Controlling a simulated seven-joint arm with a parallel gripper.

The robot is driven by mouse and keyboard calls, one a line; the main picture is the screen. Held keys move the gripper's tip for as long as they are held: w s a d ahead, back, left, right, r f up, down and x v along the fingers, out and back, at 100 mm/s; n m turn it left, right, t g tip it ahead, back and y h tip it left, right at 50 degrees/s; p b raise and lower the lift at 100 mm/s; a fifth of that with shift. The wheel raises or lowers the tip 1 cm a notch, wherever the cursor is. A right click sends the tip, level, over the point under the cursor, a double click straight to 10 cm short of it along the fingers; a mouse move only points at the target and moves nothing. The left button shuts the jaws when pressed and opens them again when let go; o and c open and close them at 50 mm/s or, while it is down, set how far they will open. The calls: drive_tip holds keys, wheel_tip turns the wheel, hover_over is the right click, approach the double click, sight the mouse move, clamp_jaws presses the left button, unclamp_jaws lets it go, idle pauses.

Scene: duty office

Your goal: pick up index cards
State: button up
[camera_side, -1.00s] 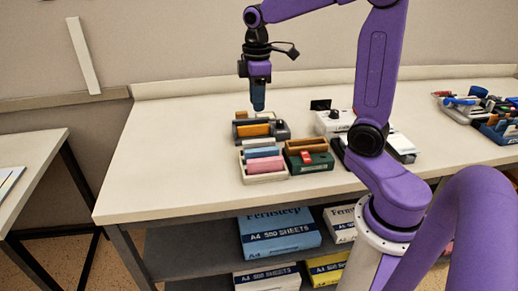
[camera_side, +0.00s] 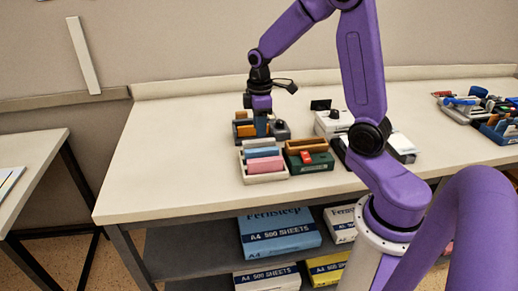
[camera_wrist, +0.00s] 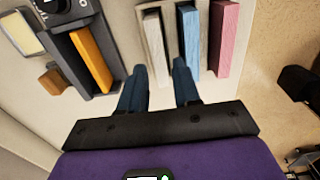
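The index cards appear to be the white stack (camera_wrist: 155,45), blue stack (camera_wrist: 188,42) and pink stack (camera_wrist: 225,40), standing side by side in a cream tray (camera_side: 265,180). The pink stack (camera_side: 265,166) is nearest the front edge in the side view, with the blue stack (camera_side: 262,153) behind it.
A dark grey holder (camera_wrist: 97,80) with an orange block (camera_wrist: 90,60) stands close beside the fingers. A green box (camera_side: 318,165) with a brown block and a red piece adjoins the tray. A white box (camera_side: 327,122) stands behind. The table's left part is clear.

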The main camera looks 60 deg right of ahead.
sight(259, 140)
drive_tip(key=shift+w+f, duration=0.15)
drive_tip(key=shift+f, duration=3)
clamp_jaws()
